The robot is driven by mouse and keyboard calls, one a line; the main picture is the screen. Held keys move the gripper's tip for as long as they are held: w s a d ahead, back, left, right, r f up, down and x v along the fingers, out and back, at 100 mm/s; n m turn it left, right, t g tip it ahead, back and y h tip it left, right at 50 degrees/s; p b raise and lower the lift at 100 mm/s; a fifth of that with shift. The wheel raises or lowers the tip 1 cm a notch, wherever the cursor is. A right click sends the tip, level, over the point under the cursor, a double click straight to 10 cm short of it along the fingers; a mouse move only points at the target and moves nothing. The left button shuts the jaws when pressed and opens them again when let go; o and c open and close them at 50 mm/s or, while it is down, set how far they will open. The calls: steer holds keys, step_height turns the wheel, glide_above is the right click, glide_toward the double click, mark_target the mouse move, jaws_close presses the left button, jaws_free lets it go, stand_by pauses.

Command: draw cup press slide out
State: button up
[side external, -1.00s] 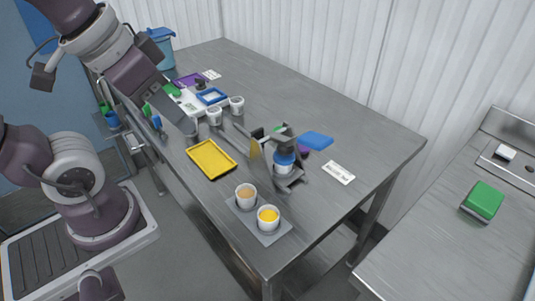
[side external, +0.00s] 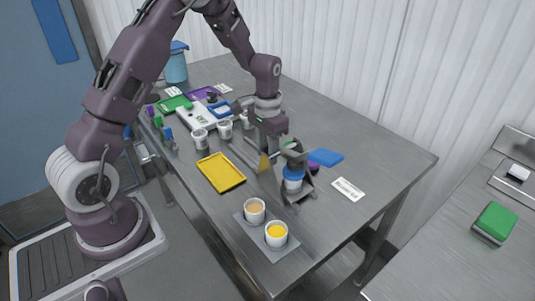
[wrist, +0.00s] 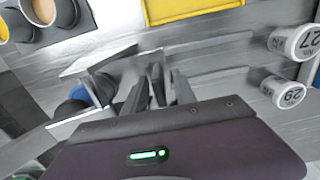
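The grey press (side external: 300,190) stands on the table right of centre, with a blue-banded cup (side external: 292,181) in it. In the wrist view the press's grey plates (wrist: 100,60) are at the left, with the blue part of the cup (wrist: 78,100) partly hidden. My gripper (side external: 272,152) points down just left of and behind the press. In the wrist view its dark fingers (wrist: 160,90) are close together beside the press. Whether they are open, shut or touching anything is unclear.
A yellow tray (side external: 220,172) lies left of the press. Two filled cups (side external: 265,222) stand on a grey mat at the front. Numbered white cups (side external: 212,134) stand behind the tray. A blue panel (side external: 326,157) and a label card (side external: 348,189) lie right of the press.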

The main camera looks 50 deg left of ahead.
steer(key=shift+f, duration=0.5)
jaws_close()
stand_by(1.1)
